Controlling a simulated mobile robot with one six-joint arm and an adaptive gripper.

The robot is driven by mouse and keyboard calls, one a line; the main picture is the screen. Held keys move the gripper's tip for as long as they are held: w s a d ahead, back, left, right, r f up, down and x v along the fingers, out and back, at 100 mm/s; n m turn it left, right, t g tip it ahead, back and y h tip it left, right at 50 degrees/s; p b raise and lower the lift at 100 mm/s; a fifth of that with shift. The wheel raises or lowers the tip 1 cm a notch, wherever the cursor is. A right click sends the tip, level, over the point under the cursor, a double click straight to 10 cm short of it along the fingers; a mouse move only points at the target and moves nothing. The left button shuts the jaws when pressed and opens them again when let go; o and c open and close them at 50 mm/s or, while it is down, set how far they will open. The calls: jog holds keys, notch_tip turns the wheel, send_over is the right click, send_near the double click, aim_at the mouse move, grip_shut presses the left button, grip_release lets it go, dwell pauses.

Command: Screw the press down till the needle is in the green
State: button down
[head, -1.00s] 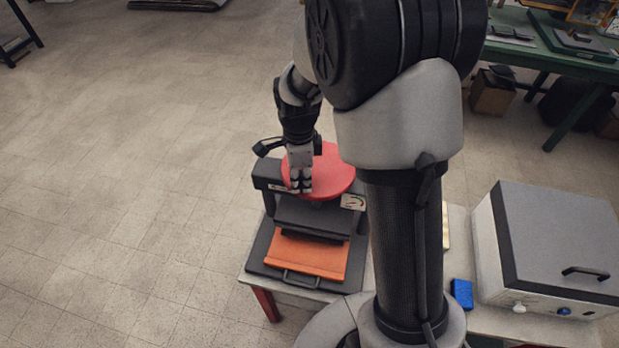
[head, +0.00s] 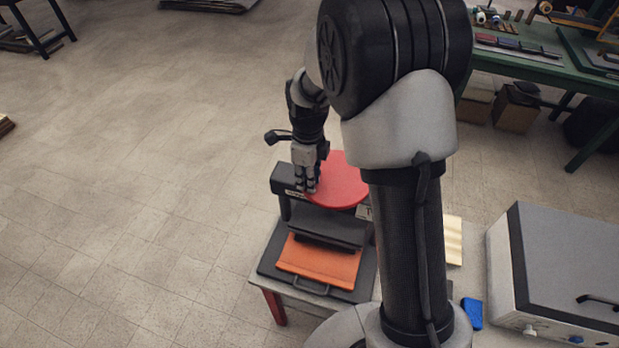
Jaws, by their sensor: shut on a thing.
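The press (head: 286,180) has a dark frame and stands on a small table. A round red handwheel (head: 340,183) lies flat on top, its right side partly hidden by my arm. My gripper (head: 306,189) points down at the wheel's front-left rim and is shut on it. The pale gauge (head: 364,212) at the press's front right is mostly hidden behind my arm, and its needle cannot be read. An orange cover (head: 318,262) lies on the dark tray (head: 340,294) in front of the dark platen (head: 325,228).
A grey-lidded white box (head: 570,270) stands on the right, with a blue block (head: 471,313) beside it. A green bench (head: 540,65) with tools is at the back right. The tiled floor on the left is open.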

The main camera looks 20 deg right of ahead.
jog(key=shift+w+r, duration=0.1)
jog(key=shift+w, duration=0.1)
jog(key=c, duration=1.4)
grip_release()
jog(key=shift+s, duration=0.1)
jog(key=shift+c, duration=0.2)
notch_tip(320, 180, up, 12)
jog(key=shift+f, duration=0.1)
